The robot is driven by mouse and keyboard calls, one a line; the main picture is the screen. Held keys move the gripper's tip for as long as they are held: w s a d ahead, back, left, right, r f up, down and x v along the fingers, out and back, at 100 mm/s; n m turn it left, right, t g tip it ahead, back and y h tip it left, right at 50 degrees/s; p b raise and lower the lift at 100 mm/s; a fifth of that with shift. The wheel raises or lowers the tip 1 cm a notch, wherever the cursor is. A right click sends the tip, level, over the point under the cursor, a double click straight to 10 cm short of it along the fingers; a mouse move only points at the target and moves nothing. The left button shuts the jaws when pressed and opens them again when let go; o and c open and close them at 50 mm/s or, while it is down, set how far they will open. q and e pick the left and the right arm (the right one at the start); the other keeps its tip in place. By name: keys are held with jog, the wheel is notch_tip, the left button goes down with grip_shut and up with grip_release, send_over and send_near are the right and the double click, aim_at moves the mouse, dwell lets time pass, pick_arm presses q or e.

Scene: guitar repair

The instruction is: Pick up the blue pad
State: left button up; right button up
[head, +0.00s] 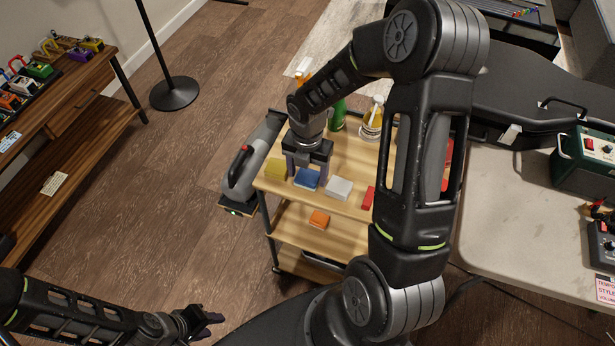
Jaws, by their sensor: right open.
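The blue pad (307,180) lies on the wooden top of the cart, near its front edge, between a yellow pad (275,169) and a white pad (338,188). My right gripper (308,170) points down right at the blue pad, with its jaws apart, one finger toward each side of it. The fingers hide the pad's far part, and I cannot tell whether they touch it. My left gripper (208,318) is low at the left, over the floor and away from the cart; its jaw opening is too small and dark to judge.
A red pad (368,198) lies right of the white one. An orange pad (319,219) is on the shelf below.

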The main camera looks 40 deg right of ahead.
aim_at(307, 176)
dwell(0.3)
jog(key=c, duration=1.1)
notch_tip(307, 176, up, 10)
jog(key=shift+r+b, duration=0.1)
jog(key=shift+b, duration=0.2)
